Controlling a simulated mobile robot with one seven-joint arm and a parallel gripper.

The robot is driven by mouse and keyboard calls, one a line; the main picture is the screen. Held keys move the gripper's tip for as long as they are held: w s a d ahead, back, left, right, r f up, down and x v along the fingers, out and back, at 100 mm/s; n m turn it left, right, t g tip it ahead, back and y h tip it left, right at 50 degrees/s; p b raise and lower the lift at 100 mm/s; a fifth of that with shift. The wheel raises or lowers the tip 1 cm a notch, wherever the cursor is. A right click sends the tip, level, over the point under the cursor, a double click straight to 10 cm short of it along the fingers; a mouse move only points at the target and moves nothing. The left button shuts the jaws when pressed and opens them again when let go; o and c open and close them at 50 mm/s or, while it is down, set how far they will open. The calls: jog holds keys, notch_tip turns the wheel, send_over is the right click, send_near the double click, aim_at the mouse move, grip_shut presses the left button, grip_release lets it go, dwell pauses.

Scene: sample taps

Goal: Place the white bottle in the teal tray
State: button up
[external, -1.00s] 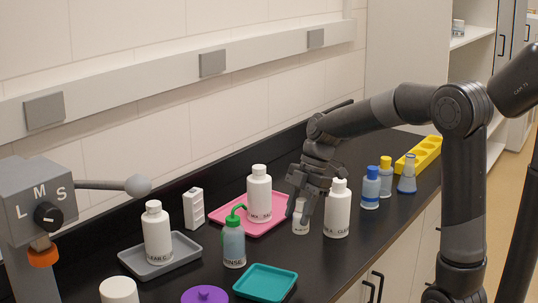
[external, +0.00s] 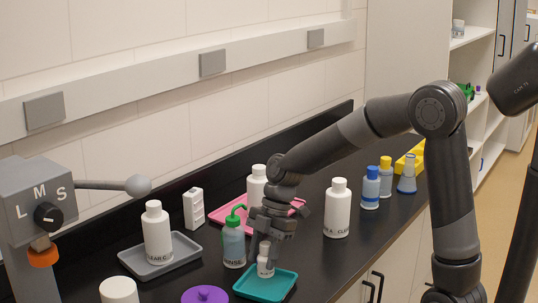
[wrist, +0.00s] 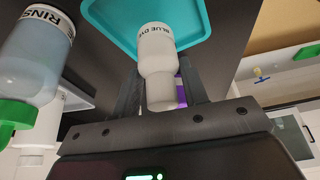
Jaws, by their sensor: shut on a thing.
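The small white bottle (external: 265,268), labelled BLUE DYE in the wrist view (wrist: 158,60), is upright between the fingers of my gripper (external: 265,248). My gripper is shut on it, with one finger on either side. The teal tray (external: 243,292) is directly below; its floor and rim also show in the wrist view (wrist: 112,22). The bottle's base is over the tray's back part, at or just above its floor; I cannot tell whether it touches.
The green-capped RINSE bottle (external: 234,246) stands close left of my gripper. A pink tray (external: 297,204) with a larger white bottle (external: 257,184) is behind. A purple lid (external: 205,295) lies left of the teal tray. A large white bottle (external: 337,208) stands to the right.

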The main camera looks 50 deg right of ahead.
aim_at(261, 276)
jog(key=shift+f, duration=1.9)
jog(key=o, duration=1)
jog(key=shift+f, duration=0.1)
jog(key=v, duration=1.1)
jog(key=shift+s+d+r+m+t+h, duration=0.55)
jog(key=shift+s+r+m+t+h, duration=0.3)
jog(key=shift+s+m, duration=2.4)
jog(key=shift+s+d+r+m+t+h, duration=0.8)
jog(key=shift+s+m, duration=1.75)
jog(key=shift+s, duration=1.4)
jog(key=shift+s+d+r+m+t+h, duration=0.3)
jog(key=shift+s+r+m+t+h, duration=0.55)
jog(key=shift+s+m, duration=2.4)
